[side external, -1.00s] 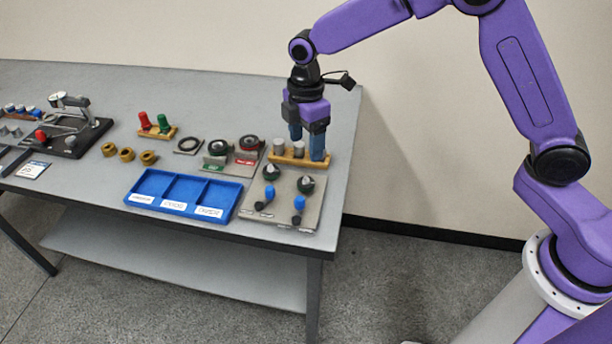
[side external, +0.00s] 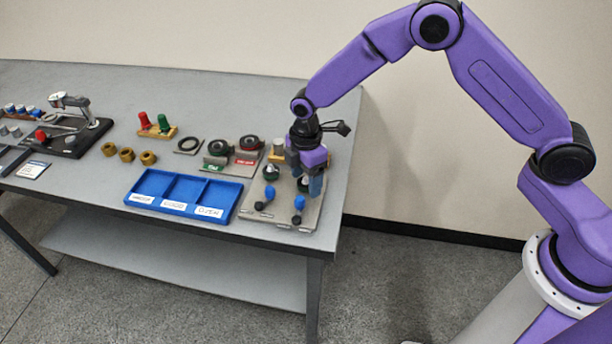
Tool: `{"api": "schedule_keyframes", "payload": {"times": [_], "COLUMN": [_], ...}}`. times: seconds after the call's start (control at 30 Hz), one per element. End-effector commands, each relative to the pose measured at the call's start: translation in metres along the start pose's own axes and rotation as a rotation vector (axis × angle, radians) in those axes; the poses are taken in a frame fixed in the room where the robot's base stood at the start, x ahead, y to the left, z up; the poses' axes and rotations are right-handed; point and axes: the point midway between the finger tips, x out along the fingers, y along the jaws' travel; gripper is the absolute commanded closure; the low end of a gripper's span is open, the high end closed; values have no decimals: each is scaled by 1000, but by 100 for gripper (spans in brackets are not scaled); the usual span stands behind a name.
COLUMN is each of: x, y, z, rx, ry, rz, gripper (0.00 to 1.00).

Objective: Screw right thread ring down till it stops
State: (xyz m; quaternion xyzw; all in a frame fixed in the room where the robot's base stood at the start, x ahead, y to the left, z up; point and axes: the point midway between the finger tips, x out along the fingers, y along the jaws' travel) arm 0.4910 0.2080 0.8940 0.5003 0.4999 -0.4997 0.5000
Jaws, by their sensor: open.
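A grey plate (side external: 283,208) at the right end of the table carries two dark round pieces with pale tops, which look like the thread rings. The left ring (side external: 271,173) stands clear. The right ring (side external: 303,186) is partly hidden by my gripper (side external: 305,180). My gripper points down with its fingers apart, one blue finger just right of the right ring. I cannot tell whether the fingers touch it or how far down the ring sits.
Two blue-topped handles (side external: 298,205) lie at the front of the plate. A wooden block with pale cylinders (side external: 278,150) stands behind. A blue three-compartment tray (side external: 184,192) is to the left. Ring gauges (side external: 249,143) and brass rings (side external: 127,155) lie farther left.

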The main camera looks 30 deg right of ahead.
Motion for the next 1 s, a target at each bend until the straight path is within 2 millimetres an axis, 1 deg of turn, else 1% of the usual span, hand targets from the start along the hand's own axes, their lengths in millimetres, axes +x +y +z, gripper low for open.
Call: {"api": "schedule_keyframes", "payload": {"times": [0.03, 0.07, 0.1, 0.17, 0.2, 0.23, 0.47, 0.63, 0.77, 1.0], "x": [0, 0, 0, 0, 0, 0, 0, 0, -1, -1], "y": [0, 0, 0, 0, 0, 0, 0, 0, 0, 0], "z": [0, 0, 0, 0, 0, 0, 0, 0, 0, 0], "rx": [0, 0, 0, 0, 0, 0, 9, 58, 132, 336], "ry": [0, 0, 0, 0, 0, 0, -1, -2, -2, -2], "rz": [0, 0, 0, 0, 0, 0, -1, -2, -2, -2], "gripper": [30, 34, 47, 66, 79, 87, 87, 87, 87, 87]}}
